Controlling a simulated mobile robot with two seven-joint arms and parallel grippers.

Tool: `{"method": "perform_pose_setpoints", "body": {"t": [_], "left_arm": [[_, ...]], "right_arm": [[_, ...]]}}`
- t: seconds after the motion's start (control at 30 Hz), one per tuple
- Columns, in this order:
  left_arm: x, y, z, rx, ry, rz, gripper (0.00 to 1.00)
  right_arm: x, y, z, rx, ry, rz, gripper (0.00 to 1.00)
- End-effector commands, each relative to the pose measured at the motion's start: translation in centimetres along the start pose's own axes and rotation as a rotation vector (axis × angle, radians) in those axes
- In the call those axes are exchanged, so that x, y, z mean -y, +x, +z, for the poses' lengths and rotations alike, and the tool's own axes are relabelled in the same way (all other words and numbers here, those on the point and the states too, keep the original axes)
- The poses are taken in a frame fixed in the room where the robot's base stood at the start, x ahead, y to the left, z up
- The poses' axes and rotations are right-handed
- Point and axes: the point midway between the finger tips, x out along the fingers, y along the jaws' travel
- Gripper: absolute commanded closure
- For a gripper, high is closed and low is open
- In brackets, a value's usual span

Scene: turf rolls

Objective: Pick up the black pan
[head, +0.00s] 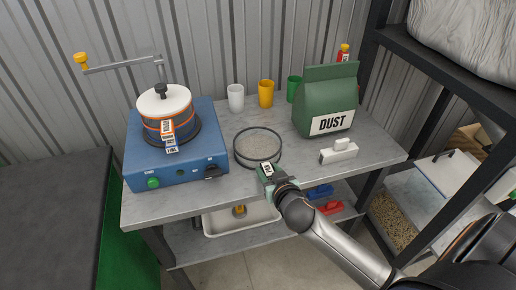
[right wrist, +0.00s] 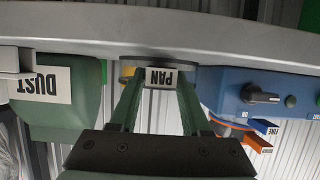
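The pan (head: 258,147) is a round, shallow vessel with a black rim and a grainy grey inside. It rests on the grey worktop near the front edge. Its white PAN tag (right wrist: 162,78) shows in the right wrist view. My right gripper (head: 267,171) is at the pan's near side, over the table's front edge. In the right wrist view its two green fingers (right wrist: 161,88) stand apart, one on each side of the tag. I cannot tell whether they touch anything. The tag and gripper hide the pan's near side. My left gripper is not in view.
A blue machine (head: 190,171) with a white-lidded drum (head: 164,101) stands left of the pan. A green DUST bag (head: 327,100) and a white block (head: 339,152) are to the right. White (head: 236,97) and yellow (head: 266,94) cups stand behind. A tray (head: 240,219) lies below.

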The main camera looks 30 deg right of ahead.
Motion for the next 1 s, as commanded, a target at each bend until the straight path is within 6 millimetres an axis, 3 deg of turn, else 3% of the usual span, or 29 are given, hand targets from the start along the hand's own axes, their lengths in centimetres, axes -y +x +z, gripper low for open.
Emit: {"method": "perform_pose_setpoints", "body": {"t": [0.03,0.4,1.0], "left_arm": [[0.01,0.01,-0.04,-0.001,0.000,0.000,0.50],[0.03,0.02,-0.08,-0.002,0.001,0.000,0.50],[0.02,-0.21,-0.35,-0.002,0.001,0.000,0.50]], "right_arm": [[0.01,-0.01,0.01,0.000,0.000,0.000,0.60],[0.02,-0.02,0.02,0.000,0.000,0.000,1.00],[0.00,-0.03,-0.45,-0.002,0.000,-0.001,1.00]]}}
